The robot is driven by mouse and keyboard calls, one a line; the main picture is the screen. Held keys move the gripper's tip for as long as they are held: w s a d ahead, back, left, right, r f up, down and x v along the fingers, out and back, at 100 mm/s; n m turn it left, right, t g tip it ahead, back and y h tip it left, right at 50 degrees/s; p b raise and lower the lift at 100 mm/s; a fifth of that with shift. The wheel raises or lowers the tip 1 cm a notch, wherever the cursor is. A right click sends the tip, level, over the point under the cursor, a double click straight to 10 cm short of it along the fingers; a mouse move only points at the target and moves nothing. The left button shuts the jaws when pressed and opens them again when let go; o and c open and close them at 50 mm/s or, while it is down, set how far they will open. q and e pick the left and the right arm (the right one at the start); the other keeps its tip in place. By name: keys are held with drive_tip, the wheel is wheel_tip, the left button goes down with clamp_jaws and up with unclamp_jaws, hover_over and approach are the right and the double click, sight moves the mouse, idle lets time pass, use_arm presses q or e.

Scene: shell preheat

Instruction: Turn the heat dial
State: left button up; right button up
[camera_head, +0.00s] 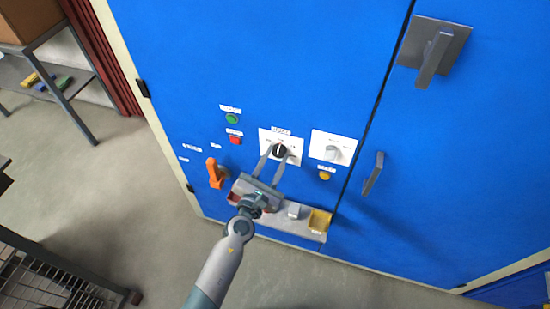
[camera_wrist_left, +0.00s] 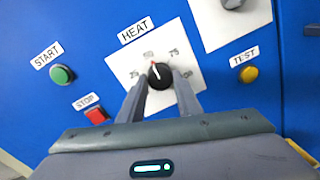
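The heat dial is a round black knob (camera_head: 279,151) on a white plate (camera_wrist_left: 126,67) labelled HEAT, on the blue cabinet front. It also shows in the left wrist view (camera_wrist_left: 160,76), its red-and-white pointer aimed up and slightly left, near the 50 mark. My left gripper (camera_head: 277,155) reaches up to the panel with one finger on each side of the knob. In the left wrist view, its fingertips (camera_wrist_left: 160,80) lie at the knob's edges; I cannot tell if they touch it. My right gripper is not in view.
Left of the dial are a green START button (camera_wrist_left: 62,74) and a red STOP button (camera_wrist_left: 96,116). A second plate (camera_head: 333,147) and a yellow TEST button (camera_wrist_left: 249,74) are to the right. An orange handle (camera_head: 215,174) and a ledge (camera_head: 300,228) are below.

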use_arm(q)
drive_tip(key=shift+c, duration=0.6)
drive_tip(key=shift+n, duration=0.4)
drive_tip(key=n+b, duration=0.1)
drive_tip(key=n, duration=0.2)
drive_tip(key=n+b, duration=0.1)
drive_tip(key=n, duration=0.2)
drive_tip(key=shift+d+f+t, duration=0.15)
drive_tip(key=shift+t, duration=0.15)
drive_tip(key=n+b, duration=0.2)
drive_tip(key=n, duration=0.4)
drive_tip(key=shift+s+d+n, duration=0.1)
drive_tip(key=shift+n, duration=0.3)
drive_tip(key=n+y+b, duration=0.1)
drive_tip(key=n, duration=0.4)
drive_tip(key=shift+n+t, duration=0.3)
drive_tip(key=shift+n, duration=0.1)
drive_tip(key=n, duration=0.5)
drive_tip(key=shift+d+r+n+y, duration=0.1)
drive_tip(key=shift+r+n+y, duration=0.2)
drive_tip(key=shift+n, duration=0.1)
drive_tip(key=shift+f, duration=0.1)
